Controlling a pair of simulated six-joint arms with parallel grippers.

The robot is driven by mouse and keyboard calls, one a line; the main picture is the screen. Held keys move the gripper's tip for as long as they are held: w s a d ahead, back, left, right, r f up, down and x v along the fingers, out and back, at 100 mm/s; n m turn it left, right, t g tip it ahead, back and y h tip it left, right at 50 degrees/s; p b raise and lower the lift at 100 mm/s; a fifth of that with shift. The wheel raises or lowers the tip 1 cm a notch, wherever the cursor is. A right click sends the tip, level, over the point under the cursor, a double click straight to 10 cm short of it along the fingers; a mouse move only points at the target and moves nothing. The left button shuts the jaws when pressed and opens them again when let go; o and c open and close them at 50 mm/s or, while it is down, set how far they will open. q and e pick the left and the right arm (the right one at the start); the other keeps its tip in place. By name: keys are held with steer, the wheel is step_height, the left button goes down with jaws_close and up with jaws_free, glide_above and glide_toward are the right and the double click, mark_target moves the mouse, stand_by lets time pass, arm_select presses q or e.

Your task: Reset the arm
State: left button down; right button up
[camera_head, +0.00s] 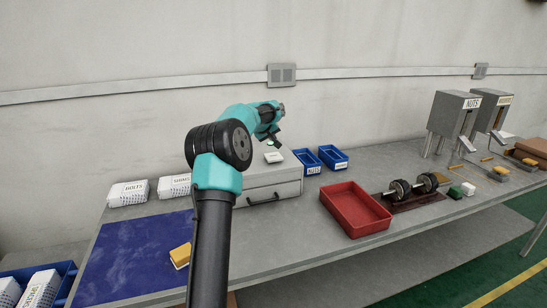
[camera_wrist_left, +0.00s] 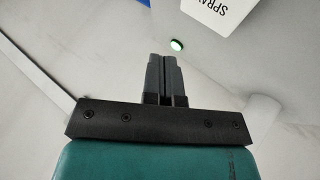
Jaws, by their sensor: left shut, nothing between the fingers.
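My left arm rises from the bottom of the head view and bends over the grey drawer cabinet (camera_head: 272,184). My left gripper (camera_head: 276,142) hangs above the cabinet top, near a small white box (camera_head: 273,157) and a green light. In the left wrist view the gripper's two fingers (camera_wrist_left: 166,80) are together, with nothing held. Beyond them are a small round green light (camera_wrist_left: 177,45) and a white box (camera_wrist_left: 218,14) whose lettering, partly cut off, reads "SPRA". My right gripper is not in view.
A red tray (camera_head: 355,222) and a rotor on a dark stand (camera_head: 418,200) lie to the right. Blue bins (camera_head: 308,160) stand behind. White boxes (camera_head: 128,194) and a blue mat (camera_head: 140,255) with a yellow block (camera_head: 180,256) are left. Dispensers (camera_head: 453,115) stand at far right.

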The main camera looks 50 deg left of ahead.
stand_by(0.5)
